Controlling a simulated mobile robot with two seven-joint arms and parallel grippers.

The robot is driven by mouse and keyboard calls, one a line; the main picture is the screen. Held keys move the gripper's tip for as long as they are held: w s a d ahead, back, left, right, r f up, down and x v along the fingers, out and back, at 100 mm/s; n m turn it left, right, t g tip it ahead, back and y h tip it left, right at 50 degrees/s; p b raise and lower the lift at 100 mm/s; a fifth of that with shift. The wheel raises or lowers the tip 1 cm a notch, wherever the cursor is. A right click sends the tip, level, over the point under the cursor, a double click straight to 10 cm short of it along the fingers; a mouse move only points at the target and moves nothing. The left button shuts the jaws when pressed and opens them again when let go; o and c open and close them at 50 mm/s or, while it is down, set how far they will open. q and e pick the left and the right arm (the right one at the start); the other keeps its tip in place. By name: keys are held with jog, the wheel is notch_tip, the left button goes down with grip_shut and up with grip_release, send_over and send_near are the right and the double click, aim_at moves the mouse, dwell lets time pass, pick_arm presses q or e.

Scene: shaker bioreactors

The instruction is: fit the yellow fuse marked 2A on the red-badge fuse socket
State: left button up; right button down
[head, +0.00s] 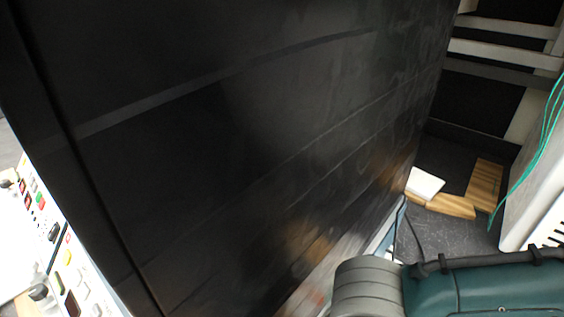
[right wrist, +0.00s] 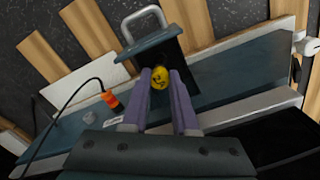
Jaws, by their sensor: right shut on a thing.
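The yellow fuse (right wrist: 159,83) shows in the right wrist view as a small round yellow end with a dark mark I cannot read. My right gripper (right wrist: 160,75) has its two purple fingers on either side of it and is shut on it. In the head view a white panel (head: 62,243) at the lower left carries small red, green and dark parts. I cannot tell which of them, if any, is the red-badge fuse socket. My left gripper is in neither view, and the head view shows only part of my right arm, without its gripper.
A large black surface (head: 230,130) fills most of the head view. In the right wrist view, a teal surface (right wrist: 240,72) with a grey handle (right wrist: 143,22) lies beyond the fingers. An orange connector (right wrist: 112,101) on a black cable is left of them. Wooden strips (right wrist: 90,25) lie behind.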

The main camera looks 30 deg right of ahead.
jog(key=shift+f+b, duration=0.45)
jog(key=shift+f, duration=0.25)
jog(key=shift+r, duration=0.2)
jog(key=shift+a+p, duration=0.1)
jog(key=shift+p, duration=0.4)
jog(key=shift+f+b, duration=0.3)
jog(key=shift+f, duration=0.3)
dwell(0.7)
jog(key=shift+f, duration=0.45)
